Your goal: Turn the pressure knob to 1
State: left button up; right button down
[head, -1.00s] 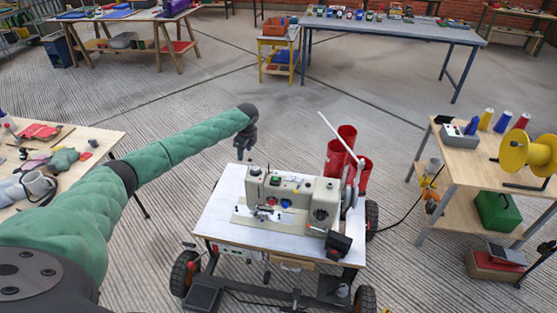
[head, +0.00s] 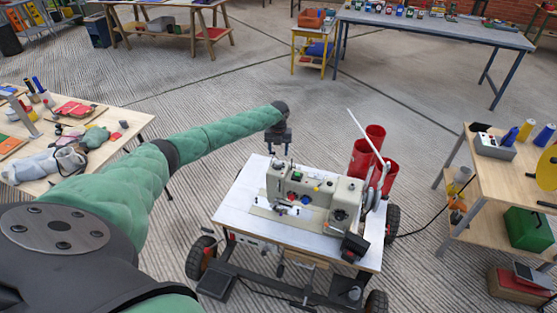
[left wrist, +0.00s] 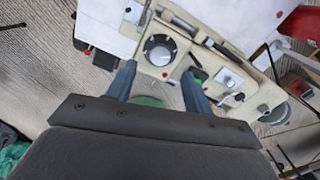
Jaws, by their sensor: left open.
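A pale sewing machine (head: 313,192) stands on a white-topped wheeled cart (head: 240,200). My left gripper (head: 278,151) is open and empty, pointing down just above the left end of the machine. In the left wrist view its two fingers (left wrist: 158,75) reach toward the machine's top. A round dark knob with a pale ring (left wrist: 159,50) lies just beyond the fingertips there, and looks apart from them. I cannot read its marks or setting. In the head view the knob is too small to tell from the machine's other controls. My right gripper is not in view.
Red cylindrical containers (head: 372,150) stand behind the machine's right end. A cluttered wooden table (head: 138,120) is at left, and a wooden shelf table (head: 500,175) with spools is at right. Open floor lies behind the cart.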

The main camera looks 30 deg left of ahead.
aim_at(278, 162)
pick_arm(q)
jog(key=shift+f+p, duration=1.05)
jog(key=shift+f, duration=2.15)
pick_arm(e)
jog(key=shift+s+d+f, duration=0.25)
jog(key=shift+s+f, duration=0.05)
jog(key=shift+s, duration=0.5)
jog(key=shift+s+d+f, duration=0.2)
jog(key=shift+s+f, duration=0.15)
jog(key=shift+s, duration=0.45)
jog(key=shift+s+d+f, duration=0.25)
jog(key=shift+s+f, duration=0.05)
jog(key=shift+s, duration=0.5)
pick_arm(q)
jog(key=shift+c, duration=0.2)
jog(key=c, duration=0.9)
